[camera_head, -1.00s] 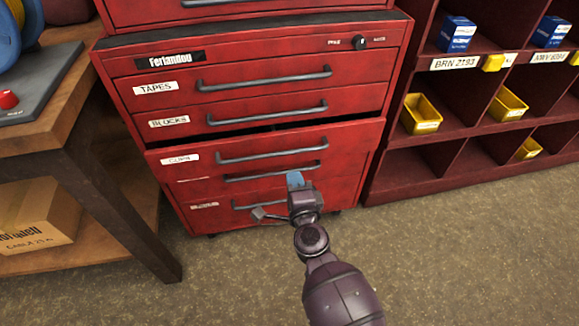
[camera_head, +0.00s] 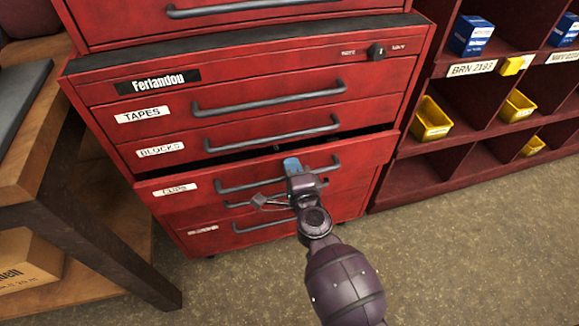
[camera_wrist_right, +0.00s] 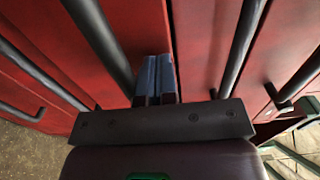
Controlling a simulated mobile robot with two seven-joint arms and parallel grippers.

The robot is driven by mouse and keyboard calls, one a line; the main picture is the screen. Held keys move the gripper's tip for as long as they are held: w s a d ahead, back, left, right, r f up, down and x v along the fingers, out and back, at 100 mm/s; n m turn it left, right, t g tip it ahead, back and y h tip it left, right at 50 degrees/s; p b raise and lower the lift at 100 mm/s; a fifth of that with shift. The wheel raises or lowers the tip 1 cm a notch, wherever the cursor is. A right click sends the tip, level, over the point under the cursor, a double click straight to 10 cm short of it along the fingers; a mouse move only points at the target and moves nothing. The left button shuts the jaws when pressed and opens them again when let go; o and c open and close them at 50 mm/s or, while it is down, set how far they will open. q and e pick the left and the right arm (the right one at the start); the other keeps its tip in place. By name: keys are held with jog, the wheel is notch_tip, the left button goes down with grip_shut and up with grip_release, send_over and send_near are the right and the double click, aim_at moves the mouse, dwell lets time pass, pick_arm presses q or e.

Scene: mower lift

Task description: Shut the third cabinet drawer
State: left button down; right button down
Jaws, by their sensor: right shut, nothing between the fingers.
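The red cabinet (camera_head: 290,78) has a stack of drawers with dark bar handles. Its third drawer (camera_head: 368,152), below the one labelled BLOCKS, stands partly pulled out, with a dark gap (camera_head: 262,150) along its top. My right gripper (camera_head: 292,165) is in front of this drawer's face, over its bar handle (camera_head: 240,185), and hides the handle's middle. In the right wrist view the blue fingertips (camera_wrist_right: 155,75) are together with nothing between them, close to a red drawer face and between dark handles. I cannot tell whether they touch it. My left gripper is not in view.
A wooden workbench (camera_head: 28,165) with a dark leg stands left of the cabinet, a cardboard box (camera_head: 28,268) on its lower shelf. A dark red shelf unit (camera_head: 425,170) with yellow bins stands at the right. The floor in front is clear.

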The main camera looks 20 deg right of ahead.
aim_at(287, 154)
dwell(0.3)
jog(key=w, duration=0.4)
jog(key=shift+w, duration=0.2)
jog(key=shift+w+r, duration=0.15)
jog(key=shift+r, duration=0.15)
